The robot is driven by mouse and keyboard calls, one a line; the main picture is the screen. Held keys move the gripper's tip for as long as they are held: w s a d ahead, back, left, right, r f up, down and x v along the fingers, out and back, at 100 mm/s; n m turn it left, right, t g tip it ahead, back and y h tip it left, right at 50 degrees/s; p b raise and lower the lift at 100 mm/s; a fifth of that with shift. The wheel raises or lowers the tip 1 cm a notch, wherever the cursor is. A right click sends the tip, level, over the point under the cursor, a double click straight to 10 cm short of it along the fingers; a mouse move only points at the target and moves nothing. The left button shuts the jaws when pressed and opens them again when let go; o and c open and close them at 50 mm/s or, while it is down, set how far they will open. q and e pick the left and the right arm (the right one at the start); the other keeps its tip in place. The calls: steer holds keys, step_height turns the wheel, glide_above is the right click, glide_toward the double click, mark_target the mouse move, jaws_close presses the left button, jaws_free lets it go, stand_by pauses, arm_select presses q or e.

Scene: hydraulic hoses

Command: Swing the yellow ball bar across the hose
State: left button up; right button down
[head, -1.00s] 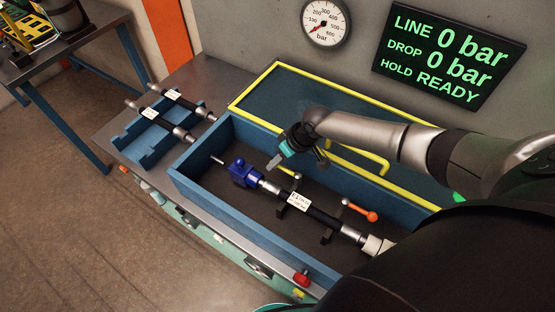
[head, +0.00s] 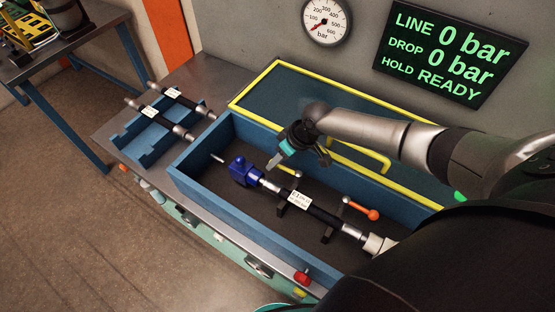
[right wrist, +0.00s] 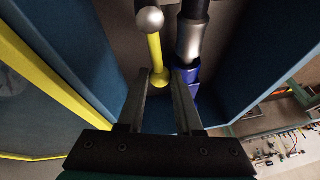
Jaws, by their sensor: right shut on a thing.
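The yellow ball bar (head: 284,170) is a short yellow rod with a metal ball end, beside the hose inside the blue trough. It also shows in the right wrist view (right wrist: 156,52), with its ball toward the top. The black hose (head: 323,215) has metal ends and a white label, and runs from a blue block (head: 243,171) to a pale fitting. It lies to the right of the bar in the wrist view (right wrist: 191,40). My right gripper (head: 275,164) is at the bar, with the yellow rod's far end between its fingertips. My left gripper is not in view.
The blue trough (head: 240,229) has high walls around the hose. An orange ball lever (head: 367,212) stands further along the hose. A yellow-framed cover (head: 262,88) is behind. Two more hoses lie on a blue rack (head: 131,147) at the left. The display reads 0 bar and READY.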

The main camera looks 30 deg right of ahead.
mark_target(275, 186)
steer(key=shift+s+a+f+n+g+b, duration=0.15)
steer(key=shift+s+a+n+g+b, duration=0.25)
steer(key=shift+n+b, duration=0.55)
steer(key=n, duration=0.2)
steer(key=s+a+n+g+b, duration=0.1)
steer(key=s+a+n+g+y+b, duration=0.1)
steer(key=n, duration=0.1)
steer(key=shift+s+n, duration=0.25)
steer(key=shift+n, duration=0.1)
steer(key=n, duration=0.1)
steer(key=s+n+g+b, duration=0.1)
steer(key=shift+s+a+n, duration=0.15)
steer(key=shift+s+n, duration=0.15)
steer(key=s+n+g, duration=0.1)
steer(key=s+n, duration=0.1)
steer(key=n, duration=0.1)
steer(key=shift+n+g+b, duration=0.3)
steer(key=shift+g+b, duration=0.05)
steer(key=shift+g, duration=0.05)
steer(key=shift+s+d+n+g+h, duration=0.25)
steer(key=shift+s+n, duration=0.2)
steer(key=shift+n, duration=0.4)
steer(key=shift+s+d+n+g+h, duration=0.15)
steer(key=shift+s+n+g+h, duration=0.25)
steer(key=shift+n, duration=0.45)
steer(key=shift+s, duration=0.1)
steer(key=c, duration=0.6)
jaws_free()
steer(key=shift+r, duration=0.25)
